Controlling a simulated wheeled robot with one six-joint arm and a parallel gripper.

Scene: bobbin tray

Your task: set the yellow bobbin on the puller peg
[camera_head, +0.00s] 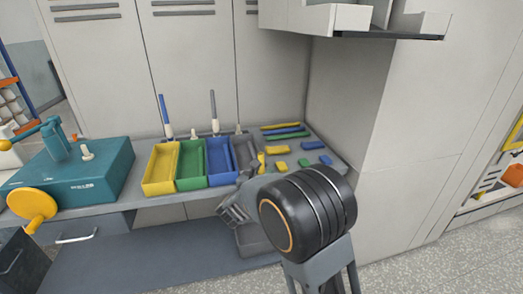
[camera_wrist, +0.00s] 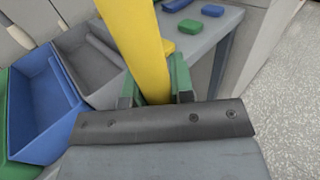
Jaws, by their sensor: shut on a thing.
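My gripper (camera_wrist: 155,95) is shut on the yellow bobbin (camera_wrist: 135,40), a long yellow piece between green finger pads in the wrist view. In the head view, a small part of the yellow bobbin (camera_head: 261,163) shows beside the grey bin; my arm hides most of the gripper. A short pale peg (camera_head: 87,151) stands on the teal machine (camera_head: 80,178) at the left. Another short pale peg (camera_head: 194,134) stands behind the green bin. I cannot tell for certain which is the puller peg.
Yellow (camera_head: 161,168), green (camera_head: 190,166), blue (camera_head: 220,161) and grey (camera_head: 243,152) bins stand in a row on the bench. Upright blue (camera_head: 163,110) and grey (camera_head: 213,108) rods stand behind them. Several coloured blocks and rods lie at right. A shelf (camera_head: 390,33) overhangs the back right.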

